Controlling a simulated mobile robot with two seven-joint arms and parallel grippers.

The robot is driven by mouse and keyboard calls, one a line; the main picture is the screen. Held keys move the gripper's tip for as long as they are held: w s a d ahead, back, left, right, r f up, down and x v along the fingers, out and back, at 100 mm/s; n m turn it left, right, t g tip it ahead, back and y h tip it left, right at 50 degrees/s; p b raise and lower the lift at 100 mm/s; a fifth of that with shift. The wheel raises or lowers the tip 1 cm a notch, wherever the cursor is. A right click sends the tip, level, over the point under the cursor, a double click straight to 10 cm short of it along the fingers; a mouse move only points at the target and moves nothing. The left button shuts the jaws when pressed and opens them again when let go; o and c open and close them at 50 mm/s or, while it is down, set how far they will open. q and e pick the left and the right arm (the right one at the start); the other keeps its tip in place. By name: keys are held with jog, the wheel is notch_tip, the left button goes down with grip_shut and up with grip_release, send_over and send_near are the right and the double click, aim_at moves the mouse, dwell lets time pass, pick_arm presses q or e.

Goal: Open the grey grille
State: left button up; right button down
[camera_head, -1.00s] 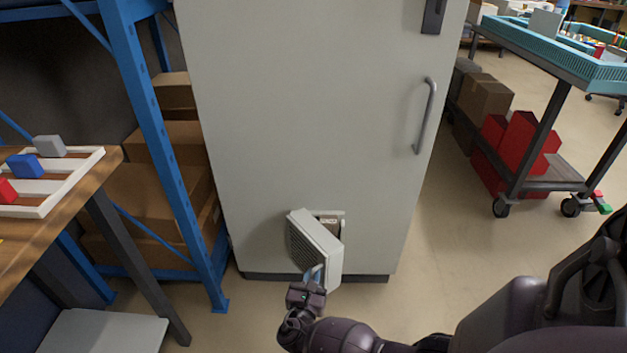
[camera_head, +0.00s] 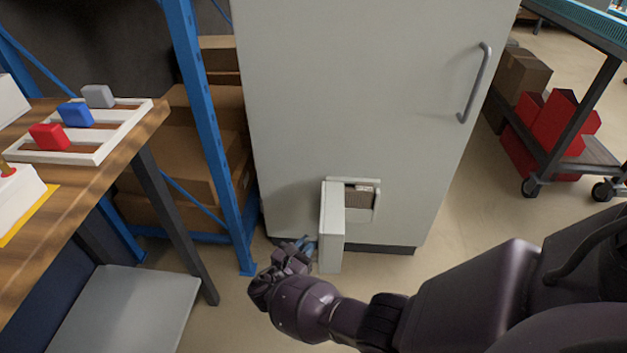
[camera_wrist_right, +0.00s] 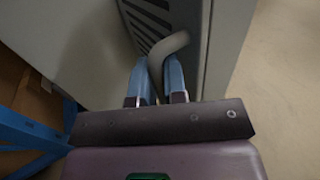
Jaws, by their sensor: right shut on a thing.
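The grey grille (camera_head: 331,228) is a hinged panel low on the front of a tall light-grey cabinet (camera_head: 350,100). It stands swung out from the cabinet, seen nearly edge-on in the head view, and bares an opening (camera_head: 360,197) with something brownish inside. In the wrist view its dark slats (camera_wrist_right: 150,22) show, with a curved grey handle (camera_wrist_right: 168,46). My right gripper (camera_head: 308,245) is at the grille's left side; in the wrist view its blue fingers (camera_wrist_right: 158,75) are shut on the handle. My left gripper is in neither view.
A blue shelf rack (camera_head: 205,130) with cardboard boxes stands close on the cabinet's left. A cart (camera_head: 585,150) with red bins is at the right.

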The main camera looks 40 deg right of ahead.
jog(key=shift+w+a+m+g, duration=0.3)
jog(key=shift+w+m+g, duration=0.2)
jog(key=shift+w+g, duration=0.25)
jog(key=c, duration=1.2)
grip_release()
jog(key=shift+s, duration=0.1)
jog(key=shift+a, duration=0.15)
jog(key=a, duration=0.3)
jog(key=s+a, duration=0.1)
jog(key=a, duration=0.6)
jog(key=shift+s+a, duration=0.25)
jog(key=shift+s, duration=0.05)
